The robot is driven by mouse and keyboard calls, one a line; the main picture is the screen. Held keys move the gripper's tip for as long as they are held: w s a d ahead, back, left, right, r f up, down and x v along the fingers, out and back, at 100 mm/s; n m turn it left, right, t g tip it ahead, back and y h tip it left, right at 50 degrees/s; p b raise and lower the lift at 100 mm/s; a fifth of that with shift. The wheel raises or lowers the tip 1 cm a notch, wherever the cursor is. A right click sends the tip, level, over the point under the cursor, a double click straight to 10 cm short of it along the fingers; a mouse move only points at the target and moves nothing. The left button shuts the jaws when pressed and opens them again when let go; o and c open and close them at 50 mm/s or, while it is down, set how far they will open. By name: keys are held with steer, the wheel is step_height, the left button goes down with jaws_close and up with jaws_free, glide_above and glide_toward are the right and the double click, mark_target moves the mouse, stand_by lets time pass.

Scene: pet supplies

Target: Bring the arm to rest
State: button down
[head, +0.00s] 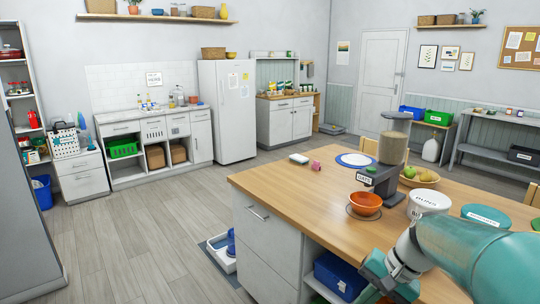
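My arm (470,252), teal with a white joint, reaches in from the right over the near corner of the wooden island. My gripper (378,286) is at the bottom of the head view, in front of the island's near side. Its fingertips are hard to make out, so I cannot tell whether it is open or shut or whether it holds anything.
On the island (300,179) stand an orange bowl (366,202), a food dispenser (388,160), a white tub (428,200), a teal-lidded tub (486,215) and a fruit plate (420,178). A blue bin (340,275) sits below. The floor at left is clear.

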steer(key=s+a+r+n+t+h, duration=0.2)
steer(key=s+n, duration=0.1)
steer(key=s, duration=0.4)
steer(key=s+a+r+n+t+h, duration=0.2)
steer(key=s+n+h, duration=0.1)
steer(key=s, duration=0.3)
steer(key=shift+s+a, duration=0.25)
steer(key=shift+s, duration=0.1)
steer(key=shift+s, duration=0.15)
